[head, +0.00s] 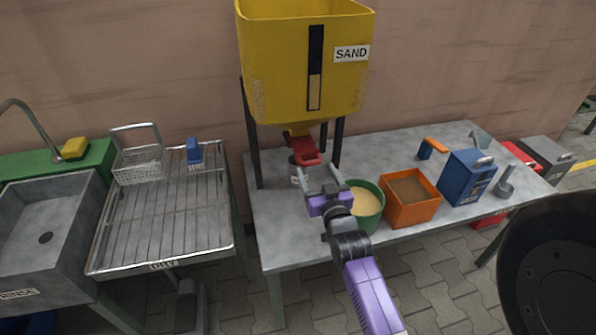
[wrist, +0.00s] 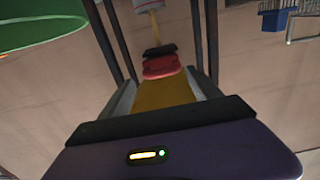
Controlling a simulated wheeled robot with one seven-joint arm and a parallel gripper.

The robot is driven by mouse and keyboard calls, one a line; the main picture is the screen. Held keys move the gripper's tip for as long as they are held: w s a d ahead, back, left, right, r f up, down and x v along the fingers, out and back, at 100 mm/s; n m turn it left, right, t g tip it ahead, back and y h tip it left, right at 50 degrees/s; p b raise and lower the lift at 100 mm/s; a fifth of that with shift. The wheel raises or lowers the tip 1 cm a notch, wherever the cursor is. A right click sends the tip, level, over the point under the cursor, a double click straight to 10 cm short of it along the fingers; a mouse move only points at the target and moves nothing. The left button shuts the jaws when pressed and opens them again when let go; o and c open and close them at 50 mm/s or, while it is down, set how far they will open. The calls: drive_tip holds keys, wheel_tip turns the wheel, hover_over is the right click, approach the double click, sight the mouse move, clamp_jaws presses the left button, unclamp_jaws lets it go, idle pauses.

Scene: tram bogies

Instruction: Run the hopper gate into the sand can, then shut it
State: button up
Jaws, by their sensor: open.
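The yellow hopper (head: 285,65), labelled SAND, stands on dark legs; its sight strip is dark above and tan below. Its red gate handle (head: 304,151) sticks out below the outlet. In the wrist view the red handle (wrist: 161,66) lies beyond and between my fingertips, and the yellow chute (wrist: 165,93) shows nearer. A pale can (head: 294,172) stands under the outlet, partly hidden by the handle and my gripper. A thin tan streak, apparently sand, runs between gate and can (wrist: 148,4). My gripper (head: 322,176) is open and empty, just in front of the handle.
A green tub of sand (head: 367,206) stands close right of my gripper. An orange bin (head: 410,212), a blue box (head: 466,178) and a scoop (head: 505,184) stand farther right. A wire rack (head: 165,215) and sink (head: 45,230) are left. The table's front left is clear.

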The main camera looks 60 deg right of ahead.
sight(311, 162)
drive_tip(key=shift+f+b, duration=0.1)
drive_tip(key=shift+b, duration=0.2)
drive_tip(key=b, duration=0.4)
drive_tip(key=shift+f, duration=0.35)
drive_tip(key=shift+r+b, duration=0.15)
drive_tip(key=shift+b, duration=0.25)
drive_tip(key=x, duration=0.7)
drive_tip(key=shift+w+d+r, duration=0.2)
drive_tip(key=shift+w, duration=0.1)
